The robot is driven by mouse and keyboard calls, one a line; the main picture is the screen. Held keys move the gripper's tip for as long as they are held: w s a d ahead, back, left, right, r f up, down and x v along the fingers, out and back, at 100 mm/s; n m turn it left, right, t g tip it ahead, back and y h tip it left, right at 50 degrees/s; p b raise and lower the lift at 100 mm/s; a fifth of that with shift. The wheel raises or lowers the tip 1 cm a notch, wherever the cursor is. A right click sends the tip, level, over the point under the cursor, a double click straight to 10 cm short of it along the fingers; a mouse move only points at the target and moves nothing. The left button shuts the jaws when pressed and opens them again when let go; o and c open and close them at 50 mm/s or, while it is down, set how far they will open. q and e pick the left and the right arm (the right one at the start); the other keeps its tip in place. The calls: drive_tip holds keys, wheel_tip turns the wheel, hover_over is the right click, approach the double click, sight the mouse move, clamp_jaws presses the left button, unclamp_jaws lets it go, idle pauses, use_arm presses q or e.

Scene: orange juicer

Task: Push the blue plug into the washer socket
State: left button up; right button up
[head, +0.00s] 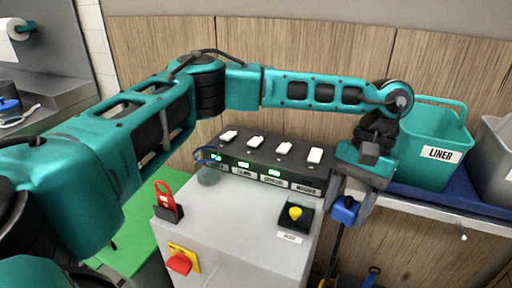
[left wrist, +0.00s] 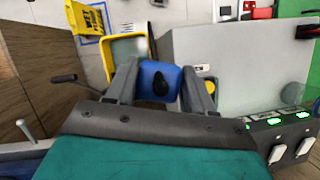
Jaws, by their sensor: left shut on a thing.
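The blue plug (head: 345,212) is between the fingers of my left gripper (head: 351,205), which is shut on it. The plug hangs just right of the grey cabinet, in front of the wood wall, with a dark cable running down below it. The socket opening itself cannot be made out. My right gripper is not in view.
The grey cabinet (head: 230,225) carries a yellow button (head: 295,213), a red-handled switch (head: 167,199) and a red knob (head: 179,263). A teal liner bin (head: 435,140) stands on a shelf close right of the gripper. A yellow bucket (left wrist: 111,46) is on the floor.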

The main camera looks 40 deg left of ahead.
use_arm(q)
drive_tip(key=s+a+f, duration=0.2)
drive_tip(key=a+f, duration=0.2)
drive_tip(key=a, duration=0.1)
drive_tip(key=shift+s+a, duration=0.15)
drive_tip(key=shift+s, duration=0.2)
